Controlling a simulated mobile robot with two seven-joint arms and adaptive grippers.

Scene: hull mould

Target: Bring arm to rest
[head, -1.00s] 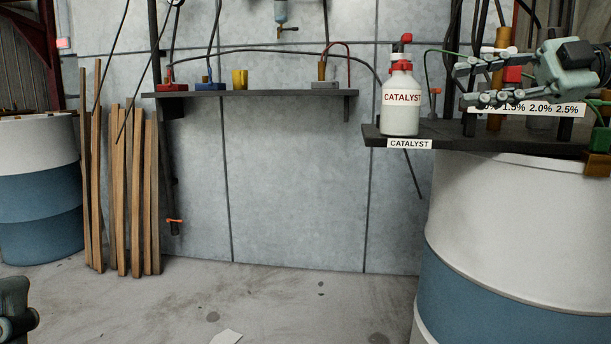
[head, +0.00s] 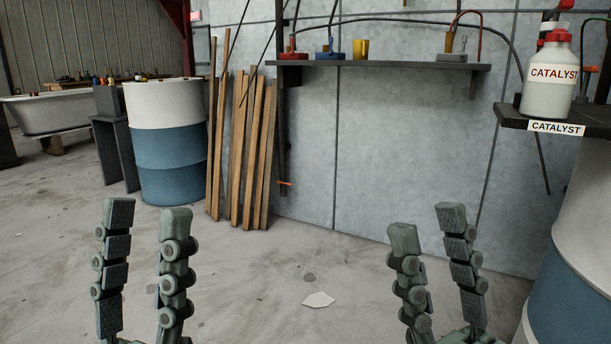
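My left gripper (head: 147,215) is at the lower left of the head view, fingers pointing up, spread apart with nothing between them. My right gripper (head: 428,222) is at the lower centre right, also with its fingers up and apart and empty.
A white catalyst bottle (head: 549,82) with a red cap stands on a dark shelf (head: 508,116) at the right, above a blue and white drum (head: 577,262). Wooden planks (head: 240,150) lean on the wall beside another drum (head: 165,145). A wall shelf (head: 385,66) holds small items.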

